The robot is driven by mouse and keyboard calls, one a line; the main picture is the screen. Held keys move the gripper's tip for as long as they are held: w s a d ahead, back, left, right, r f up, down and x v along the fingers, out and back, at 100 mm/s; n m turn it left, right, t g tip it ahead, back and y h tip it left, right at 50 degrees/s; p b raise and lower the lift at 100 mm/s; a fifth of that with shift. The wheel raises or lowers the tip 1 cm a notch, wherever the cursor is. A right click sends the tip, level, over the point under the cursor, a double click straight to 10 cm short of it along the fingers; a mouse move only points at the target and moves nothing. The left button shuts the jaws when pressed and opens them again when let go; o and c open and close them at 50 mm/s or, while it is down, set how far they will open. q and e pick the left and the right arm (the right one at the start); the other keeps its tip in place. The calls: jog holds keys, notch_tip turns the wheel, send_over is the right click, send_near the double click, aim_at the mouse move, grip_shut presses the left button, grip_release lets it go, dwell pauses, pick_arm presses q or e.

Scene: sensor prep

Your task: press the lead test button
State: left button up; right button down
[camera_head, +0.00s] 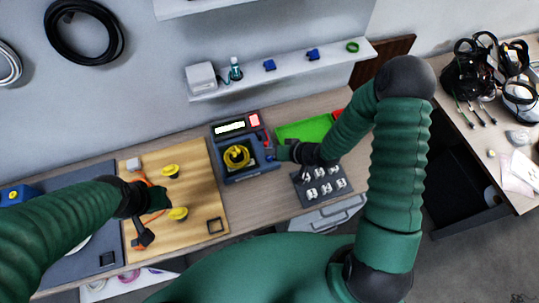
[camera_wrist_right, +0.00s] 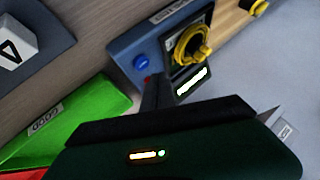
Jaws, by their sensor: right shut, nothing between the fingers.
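The blue-grey lead tester (camera_head: 243,170) stands mid-bench with a yellow coiled sensor (camera_head: 237,156) on it. Its display is lit white, beside a lit red panel (camera_head: 254,120). In the right wrist view a round blue button (camera_wrist_right: 142,62) shows on the tester's face (camera_wrist_right: 122,50), with a small red spot beside it. My right gripper (camera_head: 281,153) is shut and empty at the tester's right side; its dark fingertips (camera_wrist_right: 153,94) are close to the button. I cannot tell whether they touch. My left gripper (camera_head: 157,199) hangs over the wooden board; its fingers are unclear.
Yellow sensors (camera_head: 171,171) and orange leads lie on the wooden board (camera_head: 200,175). A green bin (camera_head: 300,130), labelled GOOD, is beyond my right gripper, with a red bin (camera_wrist_right: 25,172) beside it. A dark tray (camera_head: 335,198) of white numbered cubes is nearby. A shelf (camera_head: 290,70) overhangs.

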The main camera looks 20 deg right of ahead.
notch_tip(320, 180, up, 4)
jog(key=p, duration=0.3)
dwell(0.6)
jog(key=shift+d+f+b, duration=0.15)
jog(key=shift+b, duration=0.15)
jog(key=s+d+r+g+h+b, duration=0.2)
jog(key=s+b, duration=0.2)
jog(key=s, duration=0.3)
jog(key=s+d+r+n+g+h+b, duration=0.1)
jog(key=s+d+r+g+h+b, duration=0.1)
jog(key=s+b, duration=0.3)
jog(key=shift+s+d+r+g+h, duration=0.35)
jog(key=shift+s+r+h, duration=0.4)
jog(key=shift+s, duration=0.25)
